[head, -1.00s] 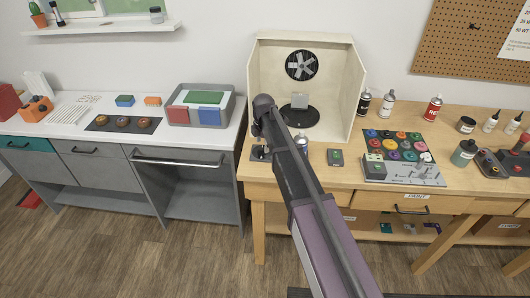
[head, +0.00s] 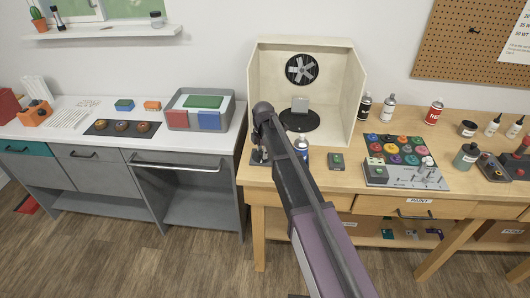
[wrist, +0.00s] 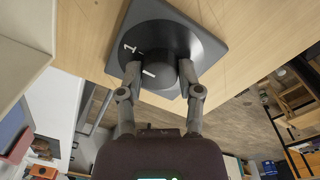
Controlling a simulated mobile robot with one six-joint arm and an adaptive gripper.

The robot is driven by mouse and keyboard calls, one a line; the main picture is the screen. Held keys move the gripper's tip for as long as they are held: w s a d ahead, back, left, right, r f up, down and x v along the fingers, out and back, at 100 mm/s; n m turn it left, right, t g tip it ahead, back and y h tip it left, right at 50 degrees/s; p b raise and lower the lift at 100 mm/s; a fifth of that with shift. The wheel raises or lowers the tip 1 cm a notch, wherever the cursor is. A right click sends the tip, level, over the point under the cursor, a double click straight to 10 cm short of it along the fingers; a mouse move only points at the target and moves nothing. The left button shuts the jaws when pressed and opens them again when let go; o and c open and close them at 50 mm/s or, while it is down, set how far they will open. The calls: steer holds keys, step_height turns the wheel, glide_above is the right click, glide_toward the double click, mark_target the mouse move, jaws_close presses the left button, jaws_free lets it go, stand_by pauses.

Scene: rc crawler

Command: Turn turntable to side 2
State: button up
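The black turntable (head: 298,121) sits inside the cream booth with a grey upright panel (head: 300,105) on it. In the wrist view a dark square base carries a round dial (wrist: 158,33) with a white 1 (wrist: 129,47) near its left edge. A dark round knob (wrist: 157,72) with a white line stands on the dial. My gripper (wrist: 159,82) has one finger on each side of the knob, and both fingers appear to touch it. In the head view my arm hides most of the dial's base (head: 256,160), left of the booth's front. No 2 is visible.
A tray of coloured paint pots (head: 397,150) lies further right. The booth (head: 348,95) rises behind.

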steer(key=shift+d, duration=0.25)
jaws_close()
steer(key=shift+a, duration=0.1)
steer(key=shift+s+a+m, duration=0.1)
steer(key=shift+a+m, duration=0.05)
steer(key=shift+m, duration=0.25)
